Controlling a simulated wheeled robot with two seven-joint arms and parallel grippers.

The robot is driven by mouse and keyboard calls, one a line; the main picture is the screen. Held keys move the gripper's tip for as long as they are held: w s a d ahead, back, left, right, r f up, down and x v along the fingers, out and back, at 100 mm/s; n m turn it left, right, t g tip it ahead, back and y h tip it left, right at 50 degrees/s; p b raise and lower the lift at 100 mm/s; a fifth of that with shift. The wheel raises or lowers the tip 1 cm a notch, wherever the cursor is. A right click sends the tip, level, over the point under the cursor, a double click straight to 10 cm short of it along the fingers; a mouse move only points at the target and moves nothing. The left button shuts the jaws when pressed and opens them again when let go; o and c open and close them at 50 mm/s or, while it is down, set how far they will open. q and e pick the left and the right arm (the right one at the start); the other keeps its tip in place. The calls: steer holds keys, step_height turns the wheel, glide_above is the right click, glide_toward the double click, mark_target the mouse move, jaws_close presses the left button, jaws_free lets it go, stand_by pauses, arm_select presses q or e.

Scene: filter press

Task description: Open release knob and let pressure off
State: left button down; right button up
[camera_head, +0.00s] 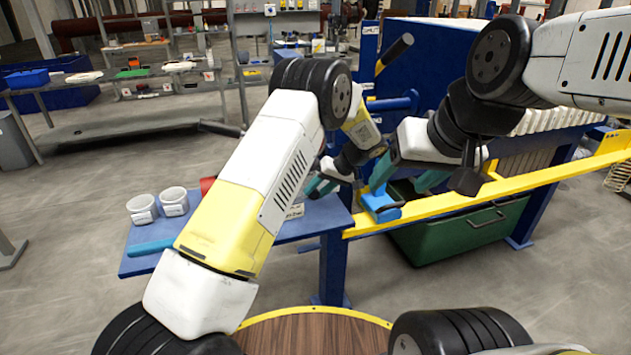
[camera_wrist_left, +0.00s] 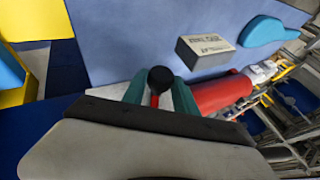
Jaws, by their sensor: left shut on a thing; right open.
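A black ball-shaped knob with a red stem (camera_wrist_left: 160,78) shows in the left wrist view; I take it for the release knob. My left gripper (camera_wrist_left: 160,95) has its teal fingers on both sides of it, shut on it. In the head view, my left gripper (camera_head: 320,186) is above the back right of the blue table, and the knob cannot be made out there. My right gripper (camera_head: 406,180) is open, its teal fingers apart, above the yellow rail beside a bright blue block (camera_head: 381,206). Whether it touches the block is unclear.
The blue side table (camera_head: 235,245) holds two white cups (camera_head: 143,208) (camera_head: 174,201), a small labelled box (camera_wrist_left: 205,51), a red cylinder (camera_wrist_left: 222,93) and a blue tool (camera_head: 150,247). The yellow rail (camera_head: 480,197) runs rightward above a green bin (camera_head: 465,232).

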arm_select(q)
steer(key=shift+d+y, duration=0.1)
steer(key=shift+y, duration=0.3)
steer(key=c, duration=1)
jaws_free()
steer(key=v, duration=0.7)
steer(key=shift+d+r, duration=0.25)
